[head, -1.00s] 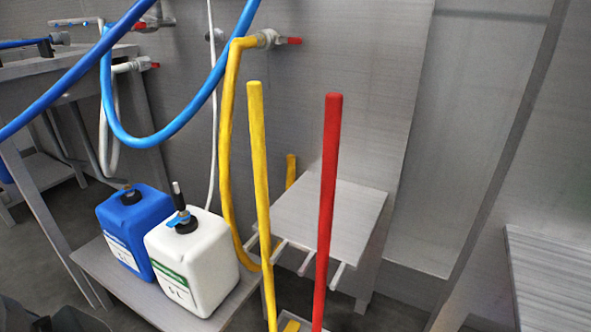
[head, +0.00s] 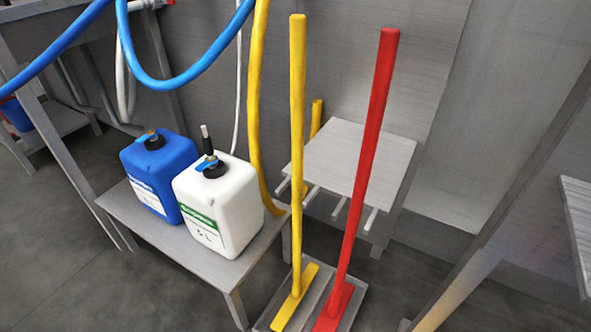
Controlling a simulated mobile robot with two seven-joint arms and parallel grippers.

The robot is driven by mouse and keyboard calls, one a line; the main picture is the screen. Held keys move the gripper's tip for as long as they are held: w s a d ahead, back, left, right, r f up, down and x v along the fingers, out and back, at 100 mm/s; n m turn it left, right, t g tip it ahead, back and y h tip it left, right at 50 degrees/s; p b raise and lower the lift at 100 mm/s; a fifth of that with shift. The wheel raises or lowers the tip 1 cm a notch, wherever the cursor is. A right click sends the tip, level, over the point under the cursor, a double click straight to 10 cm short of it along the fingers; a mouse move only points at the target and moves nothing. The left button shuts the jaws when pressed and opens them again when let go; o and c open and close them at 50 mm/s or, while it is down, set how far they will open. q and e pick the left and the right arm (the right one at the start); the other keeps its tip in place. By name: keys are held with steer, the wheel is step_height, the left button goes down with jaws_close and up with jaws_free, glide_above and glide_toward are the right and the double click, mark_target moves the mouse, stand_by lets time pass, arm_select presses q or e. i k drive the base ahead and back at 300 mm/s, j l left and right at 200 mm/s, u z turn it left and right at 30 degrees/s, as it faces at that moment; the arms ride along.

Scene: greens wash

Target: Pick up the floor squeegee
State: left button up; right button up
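Two long-handled floor tools stand nearly upright in a low grey tray (head: 314,298) on the floor. One is yellow (head: 297,130), with a straight bar head. The other is red (head: 367,170), to its right, with a head at the front of the tray. I cannot tell for certain which one is the floor squeegee. Both handles are free, with nothing holding them. Neither of my grippers is in the head view.
A blue canister (head: 163,165) and a white canister (head: 222,215) stand on a low grey bench (head: 170,240) left of the tools. A small grey shelf (head: 358,150) with pegs is behind. Blue hoses (head: 160,84) and a yellow hose (head: 254,100) hang nearby. Floor shows at lower left.

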mark_target(300, 286)
steer(key=i+j+z, duration=0.1)
steer(key=j+z, duration=0.4)
steer(key=j, duration=0.25)
steer(key=j+z, duration=0.5)
steer(key=j, duration=0.2)
steer(key=i+l+z, duration=0.2)
steer(key=l, duration=0.2)
steer(key=i+l+z, duration=0.1)
steer(key=l+z, duration=0.15)
steer(key=l, duration=0.15)
